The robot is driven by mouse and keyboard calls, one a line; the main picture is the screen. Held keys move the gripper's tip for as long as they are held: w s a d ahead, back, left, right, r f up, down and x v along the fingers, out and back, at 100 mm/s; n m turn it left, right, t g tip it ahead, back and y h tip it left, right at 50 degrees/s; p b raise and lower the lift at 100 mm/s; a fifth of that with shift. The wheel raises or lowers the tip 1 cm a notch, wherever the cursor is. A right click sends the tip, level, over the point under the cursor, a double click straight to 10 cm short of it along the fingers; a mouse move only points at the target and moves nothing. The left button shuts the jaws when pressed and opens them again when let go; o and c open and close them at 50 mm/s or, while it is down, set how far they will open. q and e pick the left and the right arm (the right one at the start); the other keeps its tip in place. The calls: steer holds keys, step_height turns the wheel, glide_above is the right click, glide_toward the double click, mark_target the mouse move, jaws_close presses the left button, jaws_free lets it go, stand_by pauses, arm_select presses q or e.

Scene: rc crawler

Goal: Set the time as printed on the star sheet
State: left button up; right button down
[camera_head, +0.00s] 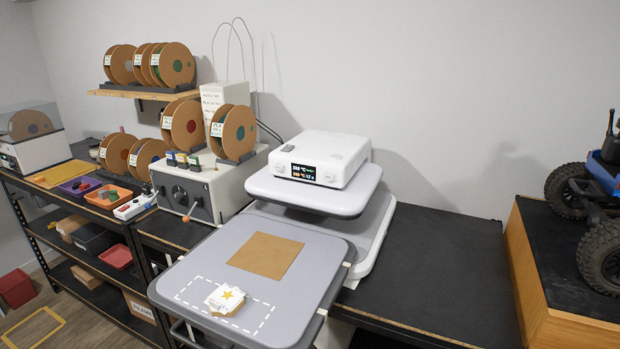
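A small white stack with a yellow star (227,298) on top lies inside the dashed white outline at the front of a grey lower plate (190,275). It could be the star sheet; any print on it is too small to read. A white control box (322,157) with a dark lit display (303,172) sits on the grey upper plate (315,196) of the press-like machine. The coloured display figures are too small to read. Neither of my grippers is in view.
A brown square sheet (265,255) lies on the lower plate behind the star stack. Left stand a white machine (205,185) with a lever and several filament spools (233,131). The black bench top (440,265) right of the press is clear up to a wooden stand (550,280) bearing a blue crawler (600,180).

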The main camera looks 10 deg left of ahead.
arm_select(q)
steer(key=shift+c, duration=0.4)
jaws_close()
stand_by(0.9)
